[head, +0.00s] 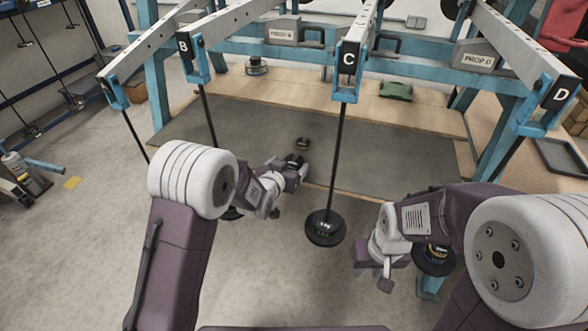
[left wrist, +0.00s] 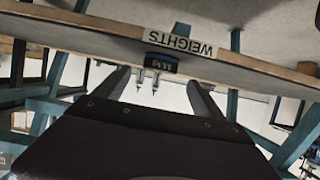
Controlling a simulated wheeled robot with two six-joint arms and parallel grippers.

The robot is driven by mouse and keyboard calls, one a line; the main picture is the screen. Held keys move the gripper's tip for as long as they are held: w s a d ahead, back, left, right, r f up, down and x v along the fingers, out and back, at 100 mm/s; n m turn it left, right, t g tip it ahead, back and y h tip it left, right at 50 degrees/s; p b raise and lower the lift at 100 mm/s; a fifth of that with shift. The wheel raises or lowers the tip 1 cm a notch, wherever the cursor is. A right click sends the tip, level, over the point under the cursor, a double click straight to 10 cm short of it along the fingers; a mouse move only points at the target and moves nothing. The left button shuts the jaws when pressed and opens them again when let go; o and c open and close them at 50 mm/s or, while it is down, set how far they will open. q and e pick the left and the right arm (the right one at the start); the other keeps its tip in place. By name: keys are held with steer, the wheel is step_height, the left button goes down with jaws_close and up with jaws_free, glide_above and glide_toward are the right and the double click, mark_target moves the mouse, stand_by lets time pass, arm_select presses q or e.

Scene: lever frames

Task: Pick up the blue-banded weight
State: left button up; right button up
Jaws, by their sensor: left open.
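The blue-banded weight (left wrist: 160,63) shows in the left wrist view, upside down in the picture, beside the WEIGHTS label (left wrist: 180,44) on a board edge. My left gripper (head: 293,170) is open, and its two fingers stand on either side of the weight in that view, apart from it. In the head view the left gripper is at the front edge of the grey mat. A dark weight (head: 294,158) lies right at its tips, its band hard to make out. My right gripper (head: 372,270) is low at the right, its jaws partly hidden.
Another small dark weight (head: 303,143) stands just behind on the mat (head: 400,160). A rod with a black disc (head: 325,228) hangs from lever C between my arms. Another disc (head: 434,259) hangs near my right gripper. Blue frame posts and levers stand above the platform.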

mark_target(293, 161)
arm_select(q)
steer(key=shift+w+d+f, duration=0.1)
steer(key=shift+w+f, duration=0.1)
steer(key=shift+w, duration=0.15)
steer(key=b+x, duration=0.1)
steer(key=x, duration=0.1)
steer(key=b+x, duration=0.2)
steer(key=shift+d+f, duration=0.1)
steer(key=shift+f, duration=0.2)
steer(key=shift+w+d, duration=0.1)
steer(key=shift+w, duration=0.3)
steer(key=shift+r, duration=0.15)
steer(key=c, duration=1.7)
